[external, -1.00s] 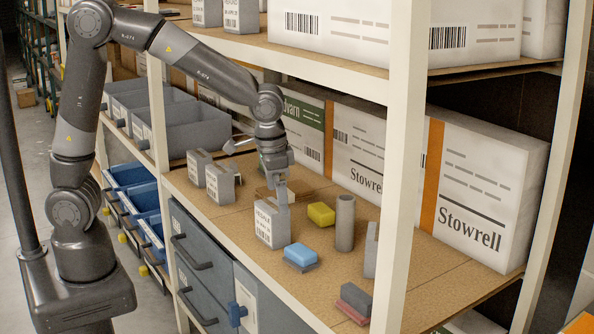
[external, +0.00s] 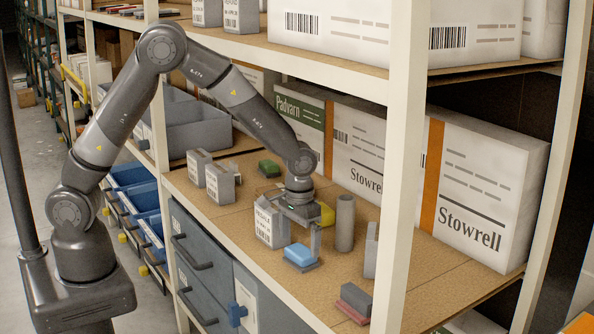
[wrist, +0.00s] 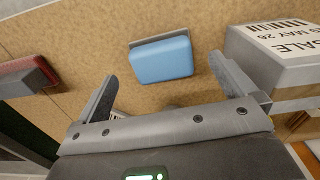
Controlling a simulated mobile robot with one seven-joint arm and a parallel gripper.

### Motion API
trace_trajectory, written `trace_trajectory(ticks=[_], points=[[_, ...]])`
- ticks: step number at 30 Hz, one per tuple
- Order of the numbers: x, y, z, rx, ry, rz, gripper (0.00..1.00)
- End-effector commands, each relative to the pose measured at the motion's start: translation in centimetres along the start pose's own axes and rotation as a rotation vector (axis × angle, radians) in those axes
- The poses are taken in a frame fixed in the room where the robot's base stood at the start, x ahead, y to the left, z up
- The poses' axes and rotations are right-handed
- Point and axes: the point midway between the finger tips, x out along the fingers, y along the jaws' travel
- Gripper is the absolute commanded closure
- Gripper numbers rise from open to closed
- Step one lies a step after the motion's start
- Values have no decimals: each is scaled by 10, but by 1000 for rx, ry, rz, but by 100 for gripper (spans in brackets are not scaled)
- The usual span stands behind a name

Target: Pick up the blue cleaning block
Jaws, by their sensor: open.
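The blue cleaning block (external: 299,254) lies on the brown shelf board, with a grey layer along one side. In the wrist view the blue block (wrist: 162,61) lies ahead of the fingertips, between their lines, and nothing touches it. My gripper (external: 300,228) is above the shelf, just behind the block in the external view. Its two fingers are spread wide and empty in the wrist view (wrist: 163,82).
A white labelled block (external: 270,224) stands close to the left of the blue block, and near the right finger in the wrist view (wrist: 285,55). A yellow block (external: 327,214), a grey cylinder (external: 345,224) and a red-grey block (external: 354,302) are nearby. A cream rack post (external: 400,180) stands in front.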

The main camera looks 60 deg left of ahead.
Motion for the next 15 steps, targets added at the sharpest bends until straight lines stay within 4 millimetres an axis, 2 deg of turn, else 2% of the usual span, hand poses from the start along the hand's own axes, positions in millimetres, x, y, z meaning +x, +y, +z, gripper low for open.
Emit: trace_trajectory(ticks=[9, 15], points=[[44, -2, 0, 2, -3, -2, 0], [49, -2, -1, 1, -1, -1, 0]])
